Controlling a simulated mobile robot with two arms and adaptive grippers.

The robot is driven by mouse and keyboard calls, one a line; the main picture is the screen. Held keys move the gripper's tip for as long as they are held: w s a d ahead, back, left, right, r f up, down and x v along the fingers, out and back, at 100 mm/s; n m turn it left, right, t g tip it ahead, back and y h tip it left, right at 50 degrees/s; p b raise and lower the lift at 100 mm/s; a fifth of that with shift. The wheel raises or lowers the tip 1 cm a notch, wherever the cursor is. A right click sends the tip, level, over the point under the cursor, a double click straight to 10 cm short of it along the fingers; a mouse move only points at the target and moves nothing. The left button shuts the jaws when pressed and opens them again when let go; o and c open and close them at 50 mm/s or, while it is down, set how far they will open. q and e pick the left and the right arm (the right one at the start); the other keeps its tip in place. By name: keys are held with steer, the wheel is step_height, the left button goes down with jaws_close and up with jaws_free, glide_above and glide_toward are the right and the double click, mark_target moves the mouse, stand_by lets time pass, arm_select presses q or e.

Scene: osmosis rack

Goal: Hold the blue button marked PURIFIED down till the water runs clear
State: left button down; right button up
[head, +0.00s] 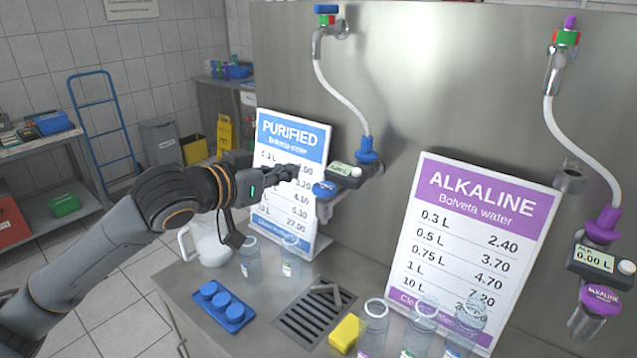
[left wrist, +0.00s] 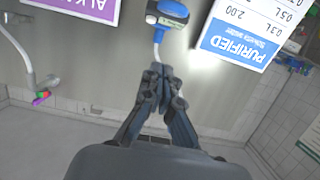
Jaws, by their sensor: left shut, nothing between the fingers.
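The blue PURIFIED button (head: 325,188) is an oval on the front of the left dispenser head, below a small display (head: 345,169). My left gripper (head: 294,172) is shut and empty, just left of and slightly above the button in the head view. Whether it touches the dispenser cannot be told there. In the left wrist view, the shut fingertips (left wrist: 162,70) point toward the dispenser head (left wrist: 168,14) and its pale hose, seen upside down with a gap in the picture. No running water can be made out at the spout (head: 325,210). My right gripper is out of view.
The white PURIFIED price sign (head: 281,217) stands behind my gripper. Bottles, a white jug (head: 204,243), a blue tray (head: 222,306), a drain grate (head: 310,316) and a yellow sponge (head: 345,333) sit on the counter. The ALKALINE dispenser (head: 593,262) is at right.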

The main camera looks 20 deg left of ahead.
arm_select(q)
steer(key=p, duration=0.4)
glide_above(319, 191)
steer(key=shift+s+f, duration=0.25)
steer(key=shift+f, duration=0.8)
step_height(319, 191, down, 4)
steer(key=shift+w+r+p, duration=0.15)
steer(key=shift+r+p, duration=0.05)
steer(key=shift+p, duration=0.25)
steer(key=shift+a+f, duration=0.1)
steer(key=shift+f, duration=0.4)
